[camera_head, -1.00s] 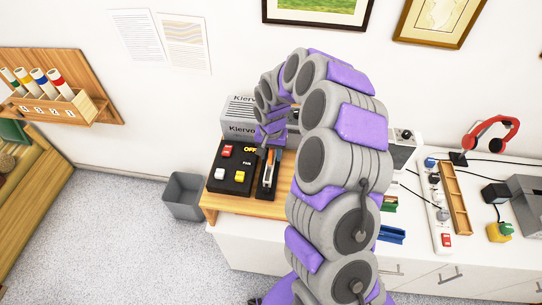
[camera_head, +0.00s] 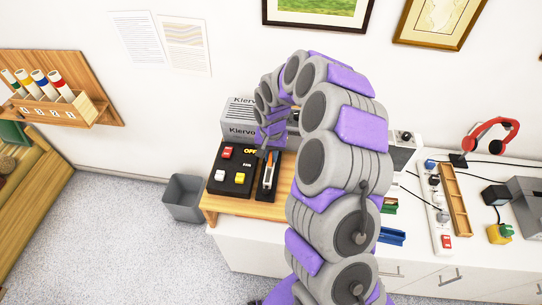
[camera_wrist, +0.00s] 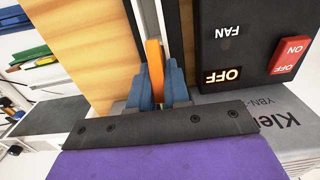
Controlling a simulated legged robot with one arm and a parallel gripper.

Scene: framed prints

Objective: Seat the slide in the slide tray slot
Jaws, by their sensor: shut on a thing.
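The slide appears as a narrow orange piece (camera_wrist: 155,62) standing upright between the blue fingers of my gripper (camera_wrist: 157,88) in the wrist view. My gripper is shut on it. In the wrist view the tray (camera_wrist: 179,40) runs away beyond the fingers. The slide's lower edge is hidden, so I cannot tell how deep it sits in the slot.
A black switch panel (camera_head: 232,166) stands beside the tray, with the Kiervo box (camera_head: 240,118) behind it. A wooden board (camera_head: 228,208) lies beneath. A grey bin (camera_head: 186,198) stands on the floor at left. A power strip (camera_head: 438,205) and red headphones (camera_head: 492,137) are at right.

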